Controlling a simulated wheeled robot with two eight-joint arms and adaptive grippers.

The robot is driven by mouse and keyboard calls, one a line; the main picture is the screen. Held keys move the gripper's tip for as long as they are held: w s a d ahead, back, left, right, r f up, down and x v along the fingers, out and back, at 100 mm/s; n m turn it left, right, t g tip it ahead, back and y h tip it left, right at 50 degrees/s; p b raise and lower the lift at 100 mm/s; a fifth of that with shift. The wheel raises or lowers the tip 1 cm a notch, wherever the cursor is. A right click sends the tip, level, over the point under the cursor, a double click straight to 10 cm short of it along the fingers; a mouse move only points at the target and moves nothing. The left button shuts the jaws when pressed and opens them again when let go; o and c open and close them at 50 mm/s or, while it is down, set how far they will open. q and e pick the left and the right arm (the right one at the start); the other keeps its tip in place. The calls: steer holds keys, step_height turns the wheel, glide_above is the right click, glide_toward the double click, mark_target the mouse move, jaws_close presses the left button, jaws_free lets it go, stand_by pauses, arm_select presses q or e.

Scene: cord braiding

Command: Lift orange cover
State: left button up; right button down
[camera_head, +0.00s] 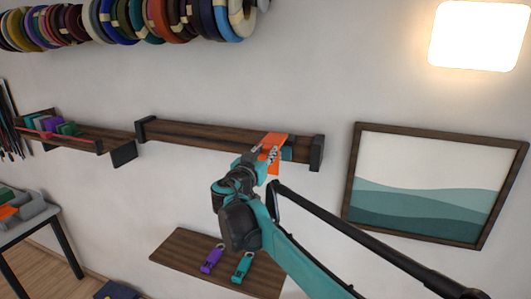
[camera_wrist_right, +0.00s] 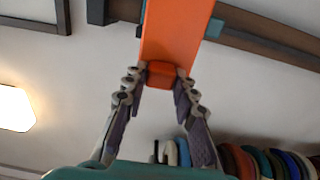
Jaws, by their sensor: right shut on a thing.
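The orange cover (camera_head: 275,142) is at the right part of the dark wooden wall shelf (camera_head: 205,136), over its front edge. My right gripper (camera_head: 266,157) is at the cover's lower front. In the right wrist view the cover (camera_wrist_right: 178,30) rises above the gripper, and both fingertips (camera_wrist_right: 162,74) close on a small orange block at its near end. A teal piece (camera_head: 287,154) shows beside the cover on the shelf; it also shows in the wrist view (camera_wrist_right: 214,28). The cover's far side is hidden. My left gripper is not in view.
A lower wooden board (camera_head: 180,246) holds a purple clip (camera_head: 212,259) and a teal clip (camera_head: 243,267). A framed picture (camera_head: 435,184) hangs to the right. Coloured cord coils (camera_head: 130,20) hang above. Another shelf (camera_head: 80,142) with coloured blocks is at the left.

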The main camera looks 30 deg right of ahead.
steer(key=shift+r, duration=0.15)
steer(key=shift+r+p, duration=0.45)
steer(key=shift+r, duration=0.4)
steer(key=r, duration=0.1)
steer(key=w+d+r+p, duration=0.1)
steer(key=r, duration=0.1)
steer(key=r+p, duration=0.1)
steer(key=r, duration=0.1)
steer(key=shift+w+d+r, duration=0.15)
steer(key=shift+d, duration=0.1)
steer(key=w+d+r+y+p, duration=0.1)
steer(key=w+d+r+p, duration=0.2)
steer(key=d+r+p, duration=0.1)
steer(key=shift+w+r+g+p, duration=0.15)
steer(key=shift+r+g+p, duration=0.25)
steer(key=shift+r, duration=0.4)
